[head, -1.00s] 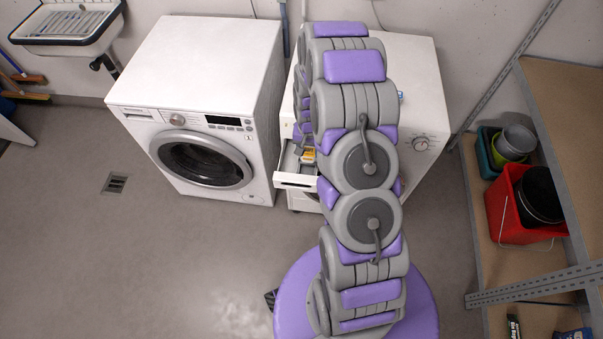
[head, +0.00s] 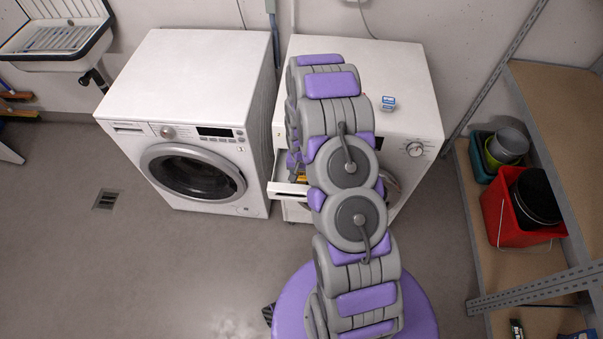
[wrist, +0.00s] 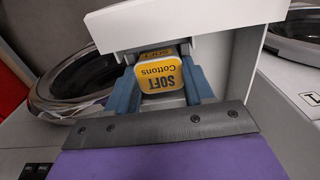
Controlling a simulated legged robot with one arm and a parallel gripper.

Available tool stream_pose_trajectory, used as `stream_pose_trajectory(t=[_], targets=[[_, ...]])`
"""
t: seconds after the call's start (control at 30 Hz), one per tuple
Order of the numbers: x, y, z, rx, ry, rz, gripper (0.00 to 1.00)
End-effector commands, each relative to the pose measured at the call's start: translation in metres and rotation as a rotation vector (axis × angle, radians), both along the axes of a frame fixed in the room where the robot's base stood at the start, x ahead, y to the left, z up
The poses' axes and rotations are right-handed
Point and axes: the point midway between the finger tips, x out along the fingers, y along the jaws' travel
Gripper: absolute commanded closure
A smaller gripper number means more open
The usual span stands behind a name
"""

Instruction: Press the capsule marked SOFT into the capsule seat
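The yellow capsule marked SOFT Cottons (wrist: 163,74) is between my gripper's two blue-grey fingers (wrist: 163,88), which touch its sides. A bit of yellow also shows at the open drawer in the head view (head: 300,179). The white drawer (head: 287,190) sticks out from the front of the right machine (head: 408,85). In the wrist view the capsule is right at the edge of a white panel (wrist: 180,32). The capsule seat is hidden, so I cannot tell whether the capsule touches it. My arm covers much of the right machine's front.
A blue and white box (head: 388,103) lies on top of the right machine. The left washing machine (head: 185,120) stands close beside it with its door shut. A shelf with a red bucket (head: 515,215) is at the right. The floor in front is clear.

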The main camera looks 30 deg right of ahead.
Motion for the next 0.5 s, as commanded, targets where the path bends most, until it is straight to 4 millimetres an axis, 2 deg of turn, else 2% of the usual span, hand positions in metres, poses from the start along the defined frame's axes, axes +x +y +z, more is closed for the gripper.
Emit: stream_pose_trajectory(t=[0.03, 0.23, 0.5], targets=[[0.0001, -0.0001, 0.0003, 0.0, 0.0, 0.0, 0.43], [0.0, 0.0, 0.0003, 0.0, 0.0, 0.0, 0.24], [0.0001, -0.0001, 0.0008, 0.0, 0.0, 0.0, 0.23]])
